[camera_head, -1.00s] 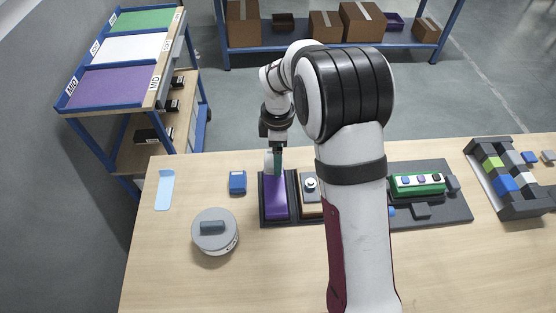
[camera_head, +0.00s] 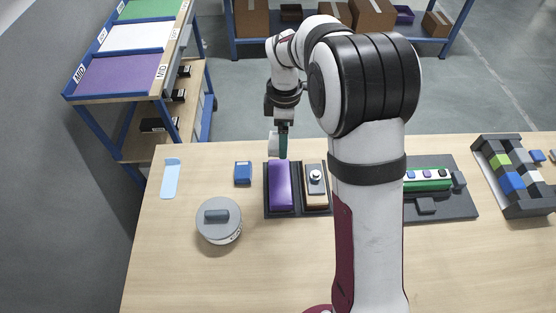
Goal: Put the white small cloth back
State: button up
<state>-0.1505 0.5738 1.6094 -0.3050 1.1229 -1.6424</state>
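No loose small white cloth can be made out for certain. A white sheet-like panel (camera_head: 137,37) lies in the middle bay of the cart's sloped top, between a green one (camera_head: 150,9) and a purple one (camera_head: 120,75). My gripper (camera_head: 280,152) points down at the far end of a purple block (camera_head: 281,188) in a dark tray on the table. One teal finger and a white part beside it show; whether the white part is a held thing or part of the gripper, I cannot tell. Contact with the block is unclear.
A block with a knob (camera_head: 316,182) sits beside the purple one. A cube rack (camera_head: 512,178) is far right. The front-left table is clear.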

jog(key=shift+n, duration=0.5)
jog(key=a+f, duration=0.2)
jog(key=a, duration=0.4)
jog(key=w+a+f, duration=0.1)
jog(key=a+f, duration=0.2)
jog(key=a, duration=0.4)
jog(key=a+f, duration=0.2)
jog(key=a, duration=0.4)
jog(key=shift+w+a+f, duration=0.15)
jog(key=shift+w+f, duration=0.05)
jog(key=shift+f, duration=0.2)
jog(key=shift+a+f, duration=0.2)
jog(key=shift+f, duration=1.9)
jog(key=shift+f, duration=0.15)
jog(key=o, duration=1.1)
jog(key=shift+c, duration=0.2)
